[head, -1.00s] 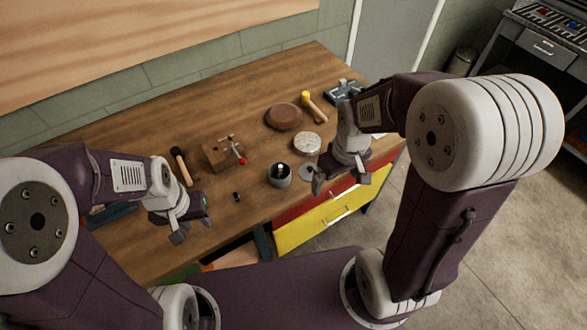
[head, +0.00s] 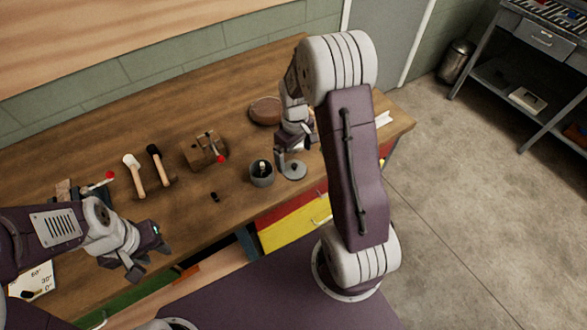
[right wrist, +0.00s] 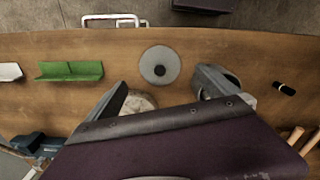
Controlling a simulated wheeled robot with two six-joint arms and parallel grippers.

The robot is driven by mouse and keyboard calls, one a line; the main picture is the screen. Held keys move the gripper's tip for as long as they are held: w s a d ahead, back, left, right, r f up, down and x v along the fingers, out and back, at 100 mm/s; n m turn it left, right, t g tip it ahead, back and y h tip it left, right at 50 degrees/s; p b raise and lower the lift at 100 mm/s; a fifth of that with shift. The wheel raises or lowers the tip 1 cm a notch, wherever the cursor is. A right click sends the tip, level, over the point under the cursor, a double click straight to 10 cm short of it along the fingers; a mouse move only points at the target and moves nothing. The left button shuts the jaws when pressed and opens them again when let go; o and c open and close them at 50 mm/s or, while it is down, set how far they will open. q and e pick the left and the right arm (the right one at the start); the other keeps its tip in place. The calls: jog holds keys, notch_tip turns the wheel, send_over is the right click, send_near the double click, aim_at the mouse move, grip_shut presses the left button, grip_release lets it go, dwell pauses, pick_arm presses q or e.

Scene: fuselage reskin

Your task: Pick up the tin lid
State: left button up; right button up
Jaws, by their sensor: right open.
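The tin lid (head: 293,171) is a flat grey disc with a dark knob, lying on the workbench just right of the open grey tin (head: 262,175). In the right wrist view the lid (right wrist: 160,66) lies flat, ahead of and between my fingers. My right gripper (head: 294,146) is open and empty, close above and behind the lid in the head view, apart from it as far as I can tell. Its fingers also show in the right wrist view (right wrist: 160,92). My left gripper (head: 148,262) is open and empty near the bench's front edge.
A wooden block with a red-knobbed clamp (head: 204,150), two mallets (head: 135,176) and a small black piece (head: 214,197) lie left of the tin. A brown disc (head: 266,111) lies behind. A pale round piece (right wrist: 140,102) is partly behind my right gripper.

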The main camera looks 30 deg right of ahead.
aim_at(295, 166)
jog(key=shift+f, duration=0.4)
jog(key=f, duration=0.4)
jog(key=shift+s, duration=0.25)
jog(key=shift+w+d+f, duration=0.1)
jog(key=shift+f, duration=0.3)
jog(key=c, duration=1.4)
jog(key=shift+c, duration=0.2)
